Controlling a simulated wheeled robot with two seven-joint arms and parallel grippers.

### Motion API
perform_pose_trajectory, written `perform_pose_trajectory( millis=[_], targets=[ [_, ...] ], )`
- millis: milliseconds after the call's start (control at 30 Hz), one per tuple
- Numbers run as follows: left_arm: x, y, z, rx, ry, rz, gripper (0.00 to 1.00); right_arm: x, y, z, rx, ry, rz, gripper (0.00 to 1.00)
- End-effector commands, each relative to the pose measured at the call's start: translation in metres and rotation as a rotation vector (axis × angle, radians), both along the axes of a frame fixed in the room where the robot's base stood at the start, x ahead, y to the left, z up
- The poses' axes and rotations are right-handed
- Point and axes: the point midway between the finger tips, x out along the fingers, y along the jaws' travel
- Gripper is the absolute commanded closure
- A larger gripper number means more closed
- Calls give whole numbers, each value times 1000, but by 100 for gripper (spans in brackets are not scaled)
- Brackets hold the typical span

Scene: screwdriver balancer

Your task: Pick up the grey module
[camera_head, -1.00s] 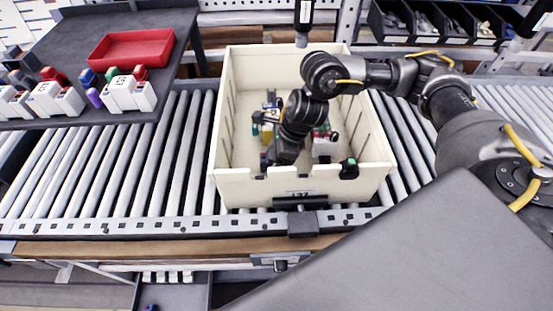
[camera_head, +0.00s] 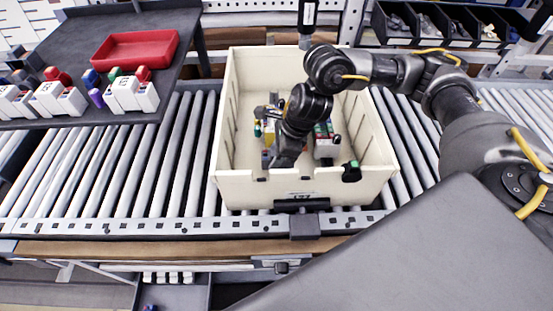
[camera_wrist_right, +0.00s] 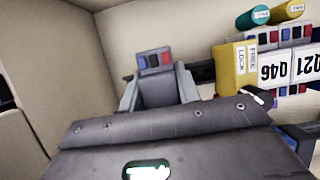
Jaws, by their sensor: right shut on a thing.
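The grey module (camera_wrist_right: 158,88) shows in the right wrist view, with blue and red parts on its top end. It sits between the two fingers of my right gripper (camera_wrist_right: 158,95), which is shut on it. In the head view my right gripper (camera_head: 286,156) reaches down into the cream bin (camera_head: 245,187), and its own body hides the fingertips and the module there. Whether the module touches the bin floor cannot be told. My left gripper is not in view.
Right of the held module in the wrist view are a yellow block (camera_wrist_right: 233,72) with labels and white numbered modules (camera_wrist_right: 275,70). Bin walls stand close around my gripper. The bin rests on a roller conveyor (camera_head: 130,180). A red tray (camera_head: 135,50) lies on the dark side table.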

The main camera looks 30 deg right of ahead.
Motion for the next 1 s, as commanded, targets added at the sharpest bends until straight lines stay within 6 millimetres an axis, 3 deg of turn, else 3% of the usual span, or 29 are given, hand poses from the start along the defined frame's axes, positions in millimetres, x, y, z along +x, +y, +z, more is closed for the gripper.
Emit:
perform_pose_trajectory(
  millis=[333,667,1000],
  targets=[
    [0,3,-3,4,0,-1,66,1,0,66,0,-4,2,100],
    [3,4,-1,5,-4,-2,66,0,0,84,-1,0,1,100],
    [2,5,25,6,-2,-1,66,0,0,116,0,-1,0,100]
  ],
)
